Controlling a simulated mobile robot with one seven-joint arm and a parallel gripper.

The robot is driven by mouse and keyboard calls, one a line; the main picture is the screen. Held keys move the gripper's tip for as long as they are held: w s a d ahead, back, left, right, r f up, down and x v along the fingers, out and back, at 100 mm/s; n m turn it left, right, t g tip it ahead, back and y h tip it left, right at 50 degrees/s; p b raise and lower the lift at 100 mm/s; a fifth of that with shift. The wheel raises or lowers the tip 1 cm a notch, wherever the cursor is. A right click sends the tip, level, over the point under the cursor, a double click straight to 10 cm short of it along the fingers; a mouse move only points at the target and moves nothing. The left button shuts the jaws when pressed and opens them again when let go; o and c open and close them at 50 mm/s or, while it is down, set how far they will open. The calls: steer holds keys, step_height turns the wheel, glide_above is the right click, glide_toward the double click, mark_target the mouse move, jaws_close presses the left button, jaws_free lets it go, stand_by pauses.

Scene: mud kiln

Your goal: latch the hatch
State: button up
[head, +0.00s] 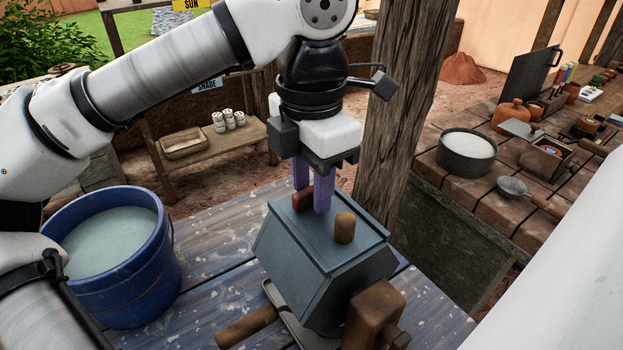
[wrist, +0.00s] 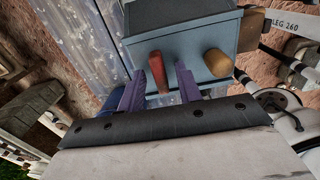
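A blue-grey metal box (head: 325,250) with sloping sides stands on the blue plank table. Its top face carries a red handle (head: 303,199), likely the latch, and a round wooden knob (head: 345,228). In the wrist view the red handle (wrist: 157,72) and the knob (wrist: 217,62) stand side by side on the blue-grey face (wrist: 190,48). My gripper (head: 311,199) points down over the box top. Its two purple fingers stand either side of the red handle, with a gap on each side in the wrist view (wrist: 158,82). The knob is outside the fingers. The handle's base is partly hidden in the head view.
A blue bucket (head: 165,240) of pale liquid stands at the left of the table (head: 215,290). A thick wooden post (head: 405,100) rises just behind the box. A brown wooden block (head: 372,315) and a wooden handle (head: 246,326) are at the box's front.

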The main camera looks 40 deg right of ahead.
mark_target(312, 189)
step_height(312, 189, up, 14)
steer(key=p, duration=0.2)
steer(key=shift+p, duration=0.35)
steer(key=shift+f, duration=0.15)
stand_by(0.4)
